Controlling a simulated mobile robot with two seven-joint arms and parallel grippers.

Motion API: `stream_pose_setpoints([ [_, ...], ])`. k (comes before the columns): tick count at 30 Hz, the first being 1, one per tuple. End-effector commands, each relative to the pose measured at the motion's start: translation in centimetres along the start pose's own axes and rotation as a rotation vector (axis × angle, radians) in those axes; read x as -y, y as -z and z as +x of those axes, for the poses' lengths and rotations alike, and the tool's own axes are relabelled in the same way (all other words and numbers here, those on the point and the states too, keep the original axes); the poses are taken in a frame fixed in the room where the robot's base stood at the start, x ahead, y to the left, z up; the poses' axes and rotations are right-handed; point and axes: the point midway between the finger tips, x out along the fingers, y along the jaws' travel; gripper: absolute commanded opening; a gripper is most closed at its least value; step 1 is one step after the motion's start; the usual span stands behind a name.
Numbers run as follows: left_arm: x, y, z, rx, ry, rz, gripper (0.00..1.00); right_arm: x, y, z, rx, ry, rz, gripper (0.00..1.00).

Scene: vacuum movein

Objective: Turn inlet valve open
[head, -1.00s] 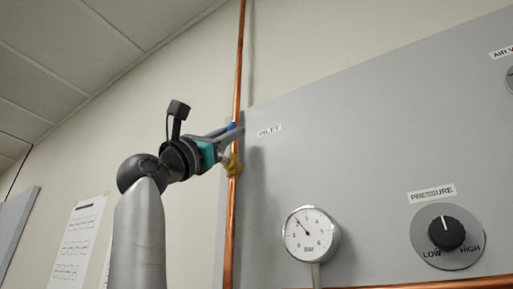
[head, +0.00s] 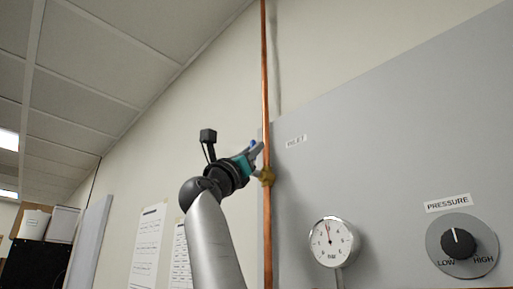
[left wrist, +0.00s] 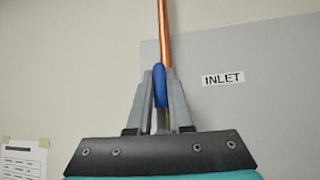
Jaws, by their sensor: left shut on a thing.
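The inlet valve (head: 267,177) is a brass-coloured fitting on the vertical copper pipe (head: 265,90), at the left edge of the grey panel. Its blue handle (head: 252,143) shows just above it, and also in the left wrist view (left wrist: 160,85). My left gripper (head: 257,149) is shut on the blue handle. In the left wrist view its two grey fingers (left wrist: 161,95) sit on either side of the handle, with the pipe behind. The fingers hide part of the handle, and the brass body is hidden in that view. My right gripper is in neither view.
The grey panel (head: 400,130) carries an INLET label (head: 297,142), a round pressure gauge (head: 334,241) and a black PRESSURE knob (head: 458,243). Paper sheets (head: 148,245) hang on the wall at left. A dark shelf with boxes (head: 48,224) stands farther left.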

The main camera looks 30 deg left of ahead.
Motion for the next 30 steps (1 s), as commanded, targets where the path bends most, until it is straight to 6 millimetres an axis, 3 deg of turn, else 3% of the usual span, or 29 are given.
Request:
stream_pose_setpoints([
  [6, 0.0, -0.1, 0.0, 0.001, 0.000, -0.002, 0.00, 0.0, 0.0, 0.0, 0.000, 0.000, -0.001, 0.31],
  [7, 0.0, -0.1, 0.0, 0.001, 0.000, -0.002, 0.22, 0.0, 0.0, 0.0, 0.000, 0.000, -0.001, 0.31],
  [14, 0.0, -0.1, 0.0, 0.001, 0.000, 0.000, 0.48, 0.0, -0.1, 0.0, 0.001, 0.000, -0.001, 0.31],
  [23, 0.0, -0.1, -0.2, 0.002, 0.000, 0.001, 0.48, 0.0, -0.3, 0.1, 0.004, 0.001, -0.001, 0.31],
  [30, 0.0, 0.2, -2.8, 0.004, -0.001, 0.001, 0.48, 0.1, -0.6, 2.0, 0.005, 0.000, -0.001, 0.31],
])
